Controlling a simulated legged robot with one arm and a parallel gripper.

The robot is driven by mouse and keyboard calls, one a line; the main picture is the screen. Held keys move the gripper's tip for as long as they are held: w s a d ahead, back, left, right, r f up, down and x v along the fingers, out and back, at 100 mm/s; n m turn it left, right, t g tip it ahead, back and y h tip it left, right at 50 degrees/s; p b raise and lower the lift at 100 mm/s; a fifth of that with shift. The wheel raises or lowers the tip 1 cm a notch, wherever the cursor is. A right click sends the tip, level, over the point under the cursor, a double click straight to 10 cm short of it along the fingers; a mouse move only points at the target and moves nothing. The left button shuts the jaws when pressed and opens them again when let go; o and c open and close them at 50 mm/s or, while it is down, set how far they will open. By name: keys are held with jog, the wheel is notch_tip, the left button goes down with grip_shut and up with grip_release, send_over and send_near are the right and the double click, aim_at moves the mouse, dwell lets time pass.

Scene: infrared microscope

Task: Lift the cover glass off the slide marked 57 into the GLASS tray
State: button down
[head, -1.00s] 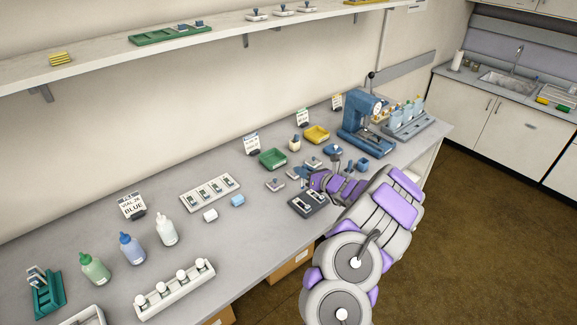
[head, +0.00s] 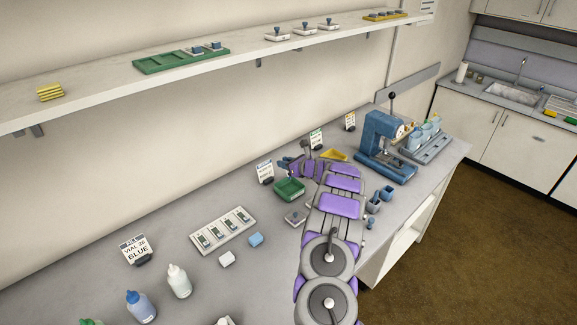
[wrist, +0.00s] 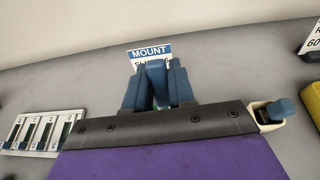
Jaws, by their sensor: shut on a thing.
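My gripper (head: 288,163) is raised just above and behind the green tray (head: 289,190) in the head view, near a small sign (head: 265,171). In the wrist view my gripper (wrist: 158,90) is shut on a narrow blue piece between its dark blue fingers, apparently the cover glass's grip. The glass itself cannot be made out. A sign reading MOUNT (wrist: 150,52) stands straight behind the fingers. A yellow tray (head: 334,154) is partly hidden behind my arm. I cannot read the number 57 or the word GLASS anywhere. The dark slide holder is hidden by my arm.
A blue press (head: 385,150) stands right. The shelf (head: 240,66) runs above.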

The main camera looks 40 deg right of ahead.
jog(key=shift+s+f+b, duration=0.1)
jog(key=shift+f+b, duration=1.3)
jog(key=shift+f, duration=1.55)
jog(key=shift+f, duration=0.45)
jog(key=shift+r+p, duration=1.55)
jog(key=shift+r, duration=2)
